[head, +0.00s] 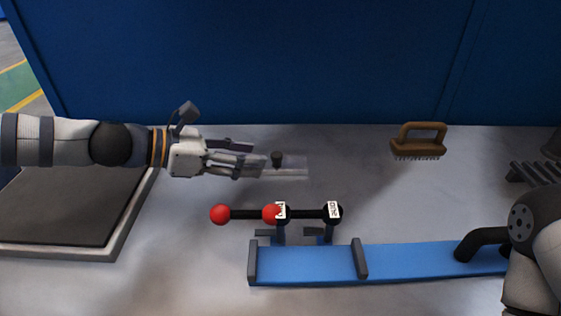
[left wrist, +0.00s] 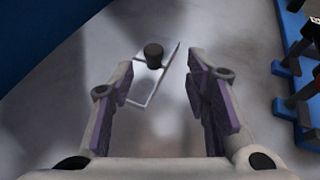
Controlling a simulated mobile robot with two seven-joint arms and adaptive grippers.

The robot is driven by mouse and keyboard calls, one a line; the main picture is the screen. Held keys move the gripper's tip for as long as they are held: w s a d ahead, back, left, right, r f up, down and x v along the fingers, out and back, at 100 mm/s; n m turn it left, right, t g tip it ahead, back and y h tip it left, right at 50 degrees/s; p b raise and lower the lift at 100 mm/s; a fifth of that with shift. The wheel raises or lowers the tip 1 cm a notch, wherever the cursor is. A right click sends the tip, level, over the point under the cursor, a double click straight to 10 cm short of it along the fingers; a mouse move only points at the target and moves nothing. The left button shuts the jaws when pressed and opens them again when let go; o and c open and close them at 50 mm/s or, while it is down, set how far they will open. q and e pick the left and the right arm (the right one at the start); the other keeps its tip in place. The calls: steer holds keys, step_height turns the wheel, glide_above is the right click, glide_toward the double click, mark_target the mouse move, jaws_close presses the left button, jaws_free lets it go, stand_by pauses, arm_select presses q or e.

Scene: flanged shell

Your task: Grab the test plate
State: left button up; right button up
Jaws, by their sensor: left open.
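The test plate (head: 295,172) is a thin, pale, see-through-looking rectangle with a short dark knob on top. It lies on the grey table in the middle of the head view. My left gripper (head: 254,156) comes in from the left, with its fingers open and pointing right, close to the plate's left end. In the left wrist view the plate (left wrist: 145,88) lies beyond and partly between the open fingertips of the gripper (left wrist: 158,85), tilted in the picture. No contact is clear. My right gripper is not in view.
A brown-handled brush (head: 420,141) stands at the back right. A dark-topped tray (head: 70,205) is at left. A blue wall (head: 270,60) closes the back.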

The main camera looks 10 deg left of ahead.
mark_target(275, 154)
arm_select(q)
steer(key=x, duration=0.3)
steer(key=b+x, duration=0.1)
steer(key=x, duration=0.2)
steer(key=shift+w+r, duration=0.1)
steer(key=shift+w, duration=0.35)
steer(key=shift+a+r, duration=0.1)
steer(key=shift+r, duration=0.05)
steer(key=shift+r, duration=0.1)
jaws_close()
